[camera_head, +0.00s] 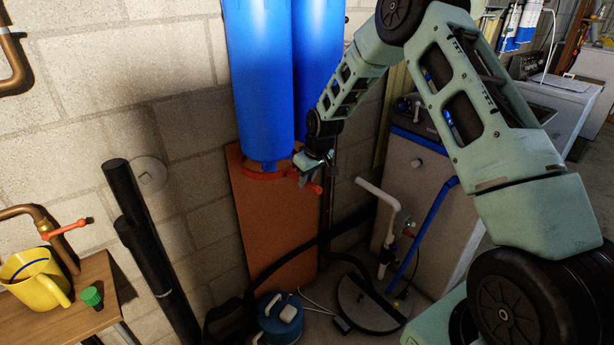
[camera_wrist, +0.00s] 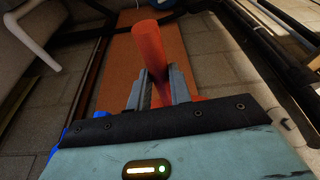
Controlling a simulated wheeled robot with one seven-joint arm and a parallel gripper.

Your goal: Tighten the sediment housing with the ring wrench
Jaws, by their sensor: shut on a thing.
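Two blue filter housings hang side by side on the wall: the left housing (camera_head: 258,75) and the right housing (camera_head: 318,60). The red ring wrench (camera_head: 264,174) is at the bottom end of the left housing, and its ring appears to be around that lower end. My gripper (camera_head: 312,178) is at the right of the housing, shut on the wrench's handle. In the wrist view the red handle (camera_wrist: 150,52) stands up between my two grey fingers (camera_wrist: 157,88). The frames do not show which housing is the sediment one.
A brown board (camera_head: 268,235) is behind the wrench. A white cabinet (camera_head: 415,195) with white and blue pipes stands to the right. Black pipes (camera_head: 145,240) lean at the left. A wooden table (camera_head: 100,290) holds a yellow jug (camera_head: 38,280) and green cap (camera_head: 91,296). A blue canister (camera_head: 281,318) is on the floor.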

